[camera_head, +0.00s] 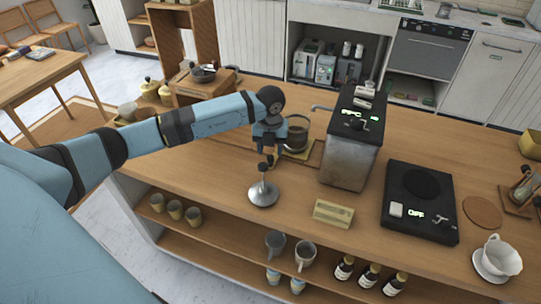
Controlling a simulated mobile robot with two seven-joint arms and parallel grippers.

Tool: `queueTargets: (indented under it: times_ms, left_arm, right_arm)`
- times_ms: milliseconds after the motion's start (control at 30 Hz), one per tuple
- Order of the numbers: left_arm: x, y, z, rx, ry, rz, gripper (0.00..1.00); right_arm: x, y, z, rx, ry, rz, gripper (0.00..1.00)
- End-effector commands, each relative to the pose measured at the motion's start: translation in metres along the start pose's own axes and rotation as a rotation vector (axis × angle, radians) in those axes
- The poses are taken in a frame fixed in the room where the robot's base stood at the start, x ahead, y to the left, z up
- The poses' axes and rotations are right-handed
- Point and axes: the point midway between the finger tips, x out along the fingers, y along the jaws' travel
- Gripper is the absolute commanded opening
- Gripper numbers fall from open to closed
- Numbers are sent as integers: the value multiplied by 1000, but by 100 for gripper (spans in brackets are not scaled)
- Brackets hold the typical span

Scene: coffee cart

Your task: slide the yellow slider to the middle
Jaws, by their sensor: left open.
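A small yellowish block (333,213) lies on the wooden counter (220,180), in front of the tall metal machine. A lighter band runs along its face, but it is too small to tell a sliding part or its position. My left gripper (270,158) is open and points down, to the left of and behind the block. It is just above a silver round-based tool with an upright handle (263,193). I cannot tell whether the fingers touch that handle. My right gripper is out of view.
A tall metal machine (350,165) stands right of the gripper, with a glass pot (297,138) beside it. A black scale (421,205) and white cup (499,258) are at the right. Mugs and bottles sit on the shelf below. The counter left of the silver tool is clear.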

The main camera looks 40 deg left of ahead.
Motion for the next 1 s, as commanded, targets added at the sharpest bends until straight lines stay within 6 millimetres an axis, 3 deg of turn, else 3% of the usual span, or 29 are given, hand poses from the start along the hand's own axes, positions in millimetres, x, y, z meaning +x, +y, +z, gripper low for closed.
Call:
queueTargets:
  times_ms: [100,300,633,867,1000]
  left_arm:
    - [20,0,-1,0,3,0,48]
    - [39,0,0,0,0,0,48]
    - [43,0,0,1,-1,-1,48]
    - [42,0,0,1,-1,-1,0]
    - [42,0,0,1,-1,-1,0]
  right_arm:
    - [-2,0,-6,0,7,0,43]
    - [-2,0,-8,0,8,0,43]
    - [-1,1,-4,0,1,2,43]
    - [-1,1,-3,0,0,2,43]
    - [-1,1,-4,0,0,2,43]
